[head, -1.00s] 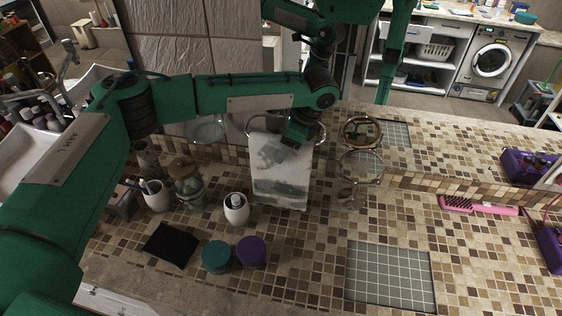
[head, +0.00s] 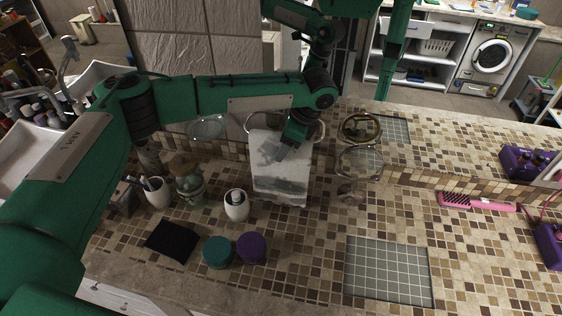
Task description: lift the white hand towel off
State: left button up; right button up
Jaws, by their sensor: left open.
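The white hand towel (head: 283,185) hangs upright from a ring-shaped holder (head: 319,127) at the back of the tiled counter, with a grey pattern toward its lower end. My left gripper (head: 272,151) is at the upper front of the towel, pointing down at it. Its jaws are open, and I cannot tell whether they touch the cloth. My left wrist hides part of the towel's top and the holder. My right gripper is not in view.
A white cup (head: 236,205), a glass jar (head: 189,184), teal (head: 217,252) and purple (head: 252,248) round lids and a black cloth (head: 172,241) stand left of and before the towel. An empty ring stand (head: 359,162) is to the right. A grey grid mat (head: 388,272) lies bare.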

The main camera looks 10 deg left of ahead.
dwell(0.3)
pick_arm(q)
grip_shut()
notch_tip(320, 180, up, 8)
jog(key=b, duration=0.4)
jog(key=shift+r, duration=0.25)
notch_tip(320, 180, up, 20)
jog(key=shift+b, duration=0.3)
dwell(0.5)
